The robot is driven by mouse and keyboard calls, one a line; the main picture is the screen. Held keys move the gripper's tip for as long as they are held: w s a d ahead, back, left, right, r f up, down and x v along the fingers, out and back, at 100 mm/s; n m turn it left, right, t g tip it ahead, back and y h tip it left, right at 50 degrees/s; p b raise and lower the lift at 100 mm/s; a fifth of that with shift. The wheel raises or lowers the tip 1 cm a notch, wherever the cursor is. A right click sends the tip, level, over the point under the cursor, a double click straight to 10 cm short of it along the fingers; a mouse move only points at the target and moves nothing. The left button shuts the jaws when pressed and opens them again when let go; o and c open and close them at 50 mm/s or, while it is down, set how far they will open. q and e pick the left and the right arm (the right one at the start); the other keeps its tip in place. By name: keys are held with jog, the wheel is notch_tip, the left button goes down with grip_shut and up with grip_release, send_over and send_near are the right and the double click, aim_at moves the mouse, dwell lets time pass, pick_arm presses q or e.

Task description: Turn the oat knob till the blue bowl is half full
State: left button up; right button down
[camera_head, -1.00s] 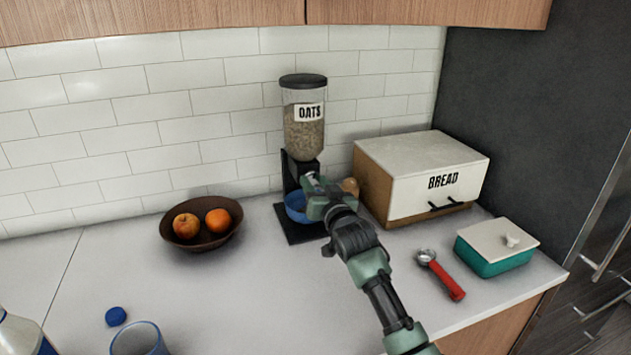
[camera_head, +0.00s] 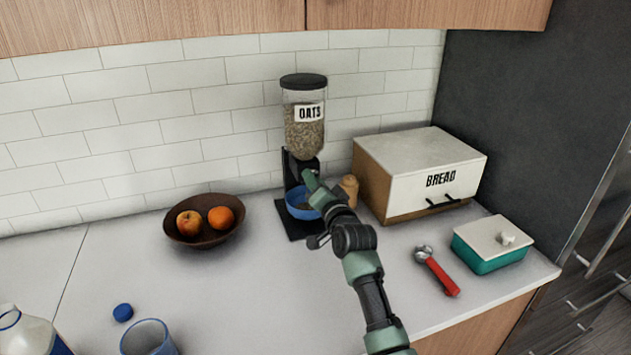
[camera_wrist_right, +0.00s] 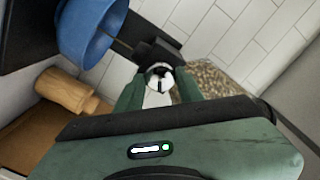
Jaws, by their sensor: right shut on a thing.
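The oat dispenser (camera_head: 304,130) stands against the tiled wall, a clear canister of oats labelled OATS on a black stand. My right gripper (camera_head: 310,180) is at the front of the dispenser. My left gripper is not in view.
A wooden bottle-shaped thing (camera_head: 349,190) stands right of the bowl, by the bread box (camera_head: 420,175). A fruit bowl (camera_head: 205,240) is to the left. A red-handled scoop (camera_head: 437,272) and a teal lidded dish (camera_head: 490,245) lie at right. A glass (camera_head: 148,338) and milk jug (camera_head: 28,330) are front left.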

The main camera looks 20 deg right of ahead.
dwell(0.4)
jog(key=c, duration=0.9)
grip_release()
jog(key=s+b, duration=0.1)
jog(key=s, duration=0.7)
jog(key=shift+d, duration=0.15)
jog(key=shift+w, duration=0.1)
